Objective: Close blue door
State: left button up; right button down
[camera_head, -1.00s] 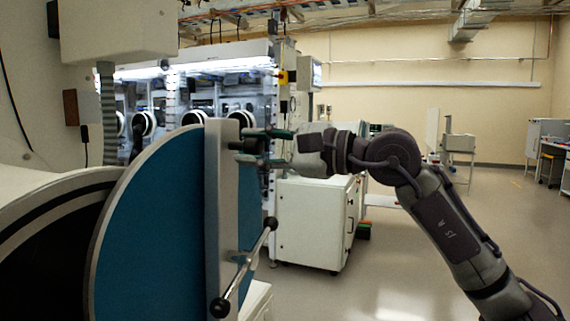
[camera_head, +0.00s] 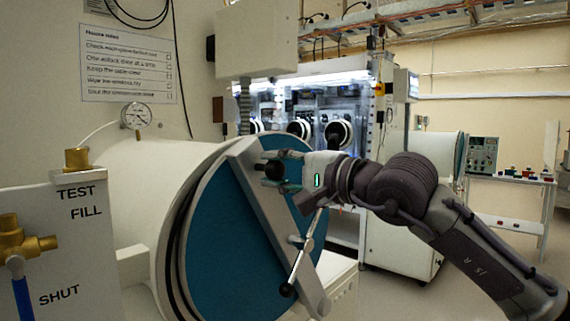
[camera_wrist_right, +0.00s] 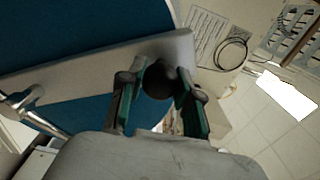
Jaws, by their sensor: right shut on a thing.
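The round blue door (camera_head: 225,240) stands at the mouth of a white cylindrical chamber (camera_head: 130,190) in the head view. It looks nearly against the rim, but I cannot tell whether it is fully seated. A pale bar (camera_head: 268,215) crosses its face, with a black knob (camera_head: 273,170) near the bar's upper end. My right gripper (camera_head: 283,171) is shut on this knob. In the right wrist view the knob (camera_wrist_right: 158,82) sits between the two fingers (camera_wrist_right: 158,98). A metal lever (camera_head: 303,255) with a dark ball end hangs on the bar. My left gripper is not in view.
A white panel with brass valves (camera_head: 25,244) and a pressure gauge (camera_head: 136,116) are at the left. A lit glovebox (camera_head: 310,110) stands behind the door. A bench (camera_head: 515,180) is at the back right, with open floor before it.

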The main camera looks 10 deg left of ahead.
jog(key=shift+s+a, duration=0.1)
jog(key=shift+s, duration=0.1)
jog(key=c, duration=0.8)
grip_release()
jog(key=shift+o, duration=0.2)
jog(key=shift+f, duration=0.1)
jog(key=v, duration=1.2)
